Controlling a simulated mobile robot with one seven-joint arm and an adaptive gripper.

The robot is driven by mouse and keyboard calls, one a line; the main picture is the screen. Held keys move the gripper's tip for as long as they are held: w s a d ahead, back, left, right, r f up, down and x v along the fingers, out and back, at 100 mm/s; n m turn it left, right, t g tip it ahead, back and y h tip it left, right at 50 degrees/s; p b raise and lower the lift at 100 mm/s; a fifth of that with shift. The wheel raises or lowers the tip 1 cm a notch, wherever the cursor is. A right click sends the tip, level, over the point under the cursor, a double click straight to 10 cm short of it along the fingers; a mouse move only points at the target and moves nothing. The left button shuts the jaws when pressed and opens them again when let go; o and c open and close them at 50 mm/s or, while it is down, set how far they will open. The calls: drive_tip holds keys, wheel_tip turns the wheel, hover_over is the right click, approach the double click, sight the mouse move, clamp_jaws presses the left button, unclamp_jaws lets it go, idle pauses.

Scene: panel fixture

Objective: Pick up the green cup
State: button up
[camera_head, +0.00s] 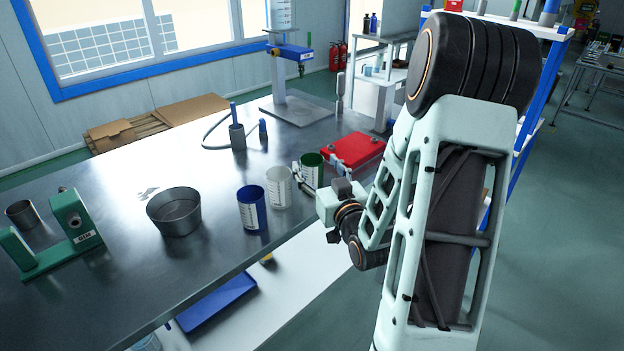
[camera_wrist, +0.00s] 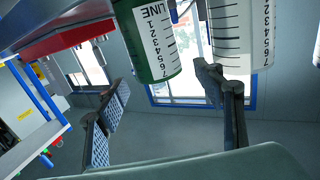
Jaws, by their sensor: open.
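The green cup (camera_head: 312,165) stands upright near the table's right edge, partly hidden by my gripper (camera_head: 309,183). In the wrist view, which is upside down, the green cup (camera_wrist: 150,42) shows its white scale and lies between the lines of my two spread fingers (camera_wrist: 162,80). My gripper is open and empty, low beside the cup. I cannot tell whether a finger touches it. A white cup (camera_head: 279,188) stands close beside the green one. It also shows in the wrist view (camera_wrist: 232,42), partly behind the right finger.
A blue cup (camera_head: 252,210) stands left of the white cup, and a grey metal bowl (camera_head: 174,213) farther left. A red box (camera_head: 355,150) lies just behind the green cup. A green fixture (camera_head: 70,222) is at far left. The middle of the metal table (camera_head: 195,170) is clear.

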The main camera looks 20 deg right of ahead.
sight(312, 159)
drive_tip(key=shift+w+d+f, duration=0.1)
drive_tip(key=shift+w+d, duration=0.1)
drive_tip(key=shift+w, duration=1.75)
drive_tip(key=c, duration=0.9)
drive_tip(key=shift+c, duration=0.4)
